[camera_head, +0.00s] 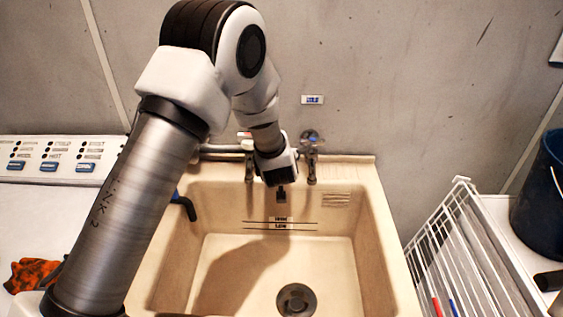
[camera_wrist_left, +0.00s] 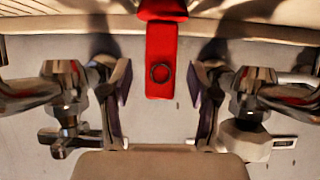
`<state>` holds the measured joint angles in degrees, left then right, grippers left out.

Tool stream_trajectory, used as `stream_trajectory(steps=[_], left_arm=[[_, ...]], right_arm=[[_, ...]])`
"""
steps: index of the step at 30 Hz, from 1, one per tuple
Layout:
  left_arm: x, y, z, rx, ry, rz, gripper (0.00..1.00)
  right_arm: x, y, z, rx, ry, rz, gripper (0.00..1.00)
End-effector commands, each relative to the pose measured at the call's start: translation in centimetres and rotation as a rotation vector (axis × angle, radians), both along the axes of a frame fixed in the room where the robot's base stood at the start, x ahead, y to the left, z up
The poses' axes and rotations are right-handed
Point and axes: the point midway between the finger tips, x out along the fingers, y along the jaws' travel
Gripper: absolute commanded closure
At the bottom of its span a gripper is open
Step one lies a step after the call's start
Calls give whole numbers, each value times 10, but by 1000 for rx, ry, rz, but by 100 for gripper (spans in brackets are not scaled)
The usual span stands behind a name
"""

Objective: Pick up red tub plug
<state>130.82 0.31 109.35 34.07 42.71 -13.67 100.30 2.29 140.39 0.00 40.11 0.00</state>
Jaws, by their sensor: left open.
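The red tub plug (camera_wrist_left: 160,55) shows in the left wrist view as a red piece with a dark ring on its face, near the top middle. My left gripper (camera_wrist_left: 160,80) is open, with one finger on each side of the plug's ringed end. Gaps show between the red piece and both fingers; I cannot tell how far the fingertips are from it in depth. In the head view my left gripper (camera_head: 281,190) is over the back of the sink, between the taps, and the plug cannot be made out there. My right gripper is not in view.
The beige sink (camera_head: 385,235) has a drain (camera_head: 296,299) in its floor. Metal taps (camera_head: 311,150) stand close on both sides of my left gripper. A white wire rack (camera_head: 425,240) stands right of the sink. An orange and black glove (camera_head: 32,273) lies at left.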

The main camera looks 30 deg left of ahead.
Motion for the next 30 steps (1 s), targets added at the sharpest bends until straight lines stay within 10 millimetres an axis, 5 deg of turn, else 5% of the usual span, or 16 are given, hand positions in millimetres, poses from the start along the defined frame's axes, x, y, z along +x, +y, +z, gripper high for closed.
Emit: stream_trajectory(steps=[8, 13, 14, 30], left_arm=[[8, 4, -5, 1, 0, 0, 40], [7, 4, -5, 1, 0, 0, 96], [7, 4, -5, 1, 0, 0, 100], [8, 4, 9, 0, -2, 0, 100]], right_arm=[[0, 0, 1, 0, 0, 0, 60], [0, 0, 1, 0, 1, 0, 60], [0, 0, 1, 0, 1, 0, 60], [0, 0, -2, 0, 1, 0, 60]])
